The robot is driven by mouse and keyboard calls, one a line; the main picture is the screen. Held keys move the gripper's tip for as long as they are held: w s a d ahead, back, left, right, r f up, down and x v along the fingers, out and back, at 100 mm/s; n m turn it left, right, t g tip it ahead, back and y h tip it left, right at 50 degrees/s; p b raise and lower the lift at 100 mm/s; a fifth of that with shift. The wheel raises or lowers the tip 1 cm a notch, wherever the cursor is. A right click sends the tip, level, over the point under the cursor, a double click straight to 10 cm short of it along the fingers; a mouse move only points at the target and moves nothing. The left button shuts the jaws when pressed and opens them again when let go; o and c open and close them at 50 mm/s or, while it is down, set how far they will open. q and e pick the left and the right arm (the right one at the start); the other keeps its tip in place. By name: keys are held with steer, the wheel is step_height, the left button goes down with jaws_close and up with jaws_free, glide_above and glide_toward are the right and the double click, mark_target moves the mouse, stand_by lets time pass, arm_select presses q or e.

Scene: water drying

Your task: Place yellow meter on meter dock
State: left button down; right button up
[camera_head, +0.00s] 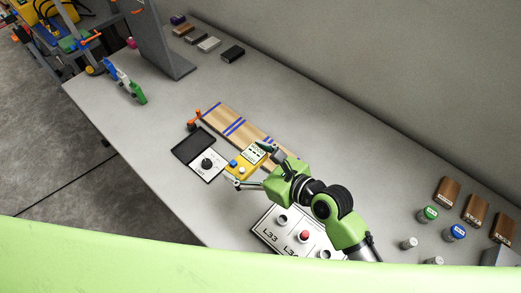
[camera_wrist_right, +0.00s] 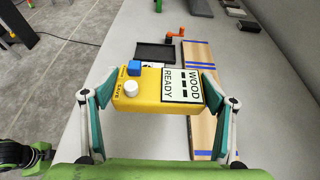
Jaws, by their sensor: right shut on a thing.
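The yellow meter (camera_head: 244,161) has a display reading WOOD READY, a blue button and a white knob. It also shows in the right wrist view (camera_wrist_right: 150,92). My right gripper (camera_head: 250,168) is shut on it, with one finger at each side. In the head view the meter appears beside the wooden board, over or near the table; its height is hard to tell. A black flat tray (camera_head: 193,144) lies left of the meter, adjoining a white dial panel (camera_head: 208,164). I cannot tell which part is the meter dock. My left gripper is out of view.
Wood blocks (camera_head: 446,191) and jars stand at right. The table's left is mostly clear.

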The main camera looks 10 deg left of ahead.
mark_target(268, 154)
steer(key=shift+s+a+r, duration=0.35)
steer(key=shift+s+a, duration=0.05)
steer(key=shift+s, duration=0.1)
steer(key=shift+m+t, duration=0.3)
steer(key=d, duration=0.2)
steer(key=w+d, duration=0.1)
steer(key=d, duration=0.5)
steer(key=shift+w+r, duration=0.3)
steer(key=shift+w, duration=0.1)
steer(key=s+d+r, duration=0.3)
steer(key=d+r, duration=1.1)
steer(key=d, duration=0.5)
steer(key=shift+s+r, duration=0.15)
